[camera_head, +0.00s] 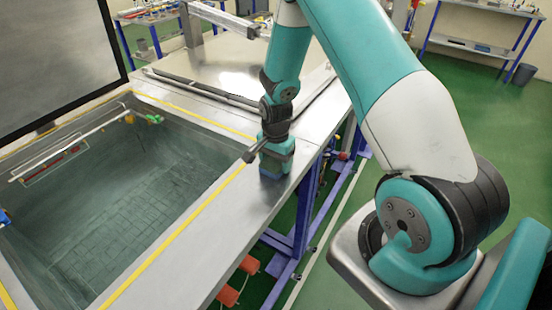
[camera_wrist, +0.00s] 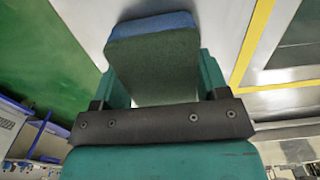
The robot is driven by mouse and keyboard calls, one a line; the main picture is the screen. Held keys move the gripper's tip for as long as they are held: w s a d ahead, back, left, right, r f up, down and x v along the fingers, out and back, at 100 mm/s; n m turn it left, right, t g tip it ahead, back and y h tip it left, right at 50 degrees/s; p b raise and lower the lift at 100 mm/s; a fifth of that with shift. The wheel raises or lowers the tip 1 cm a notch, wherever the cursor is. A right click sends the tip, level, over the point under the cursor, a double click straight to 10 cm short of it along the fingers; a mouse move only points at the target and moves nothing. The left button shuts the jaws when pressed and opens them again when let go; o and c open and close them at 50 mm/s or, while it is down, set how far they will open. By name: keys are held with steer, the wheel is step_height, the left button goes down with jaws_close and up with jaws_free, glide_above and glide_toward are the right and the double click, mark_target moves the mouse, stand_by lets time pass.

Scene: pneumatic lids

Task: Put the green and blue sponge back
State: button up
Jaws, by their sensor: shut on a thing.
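The green and blue sponge (camera_wrist: 155,65) is between the two fingers of my gripper (camera_wrist: 155,88) in the wrist view, its green face toward the camera and its blue layer at the far end. My gripper is shut on it. In the head view my gripper (camera_head: 276,158) points down at the right edge of the metal worktop (camera_head: 185,260).
A sunken tank (camera_head: 120,200) with a yellow-lined rim lies left of my gripper. A dark panel (camera_head: 50,60) stands behind it. Blue frame legs (camera_head: 305,205) and red feet (camera_head: 230,296) are below the worktop's right edge. Green floor (camera_head: 490,130) is open at right.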

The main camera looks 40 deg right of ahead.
steer(key=shift+f, duration=0.15)
steer(key=o, duration=0.9)
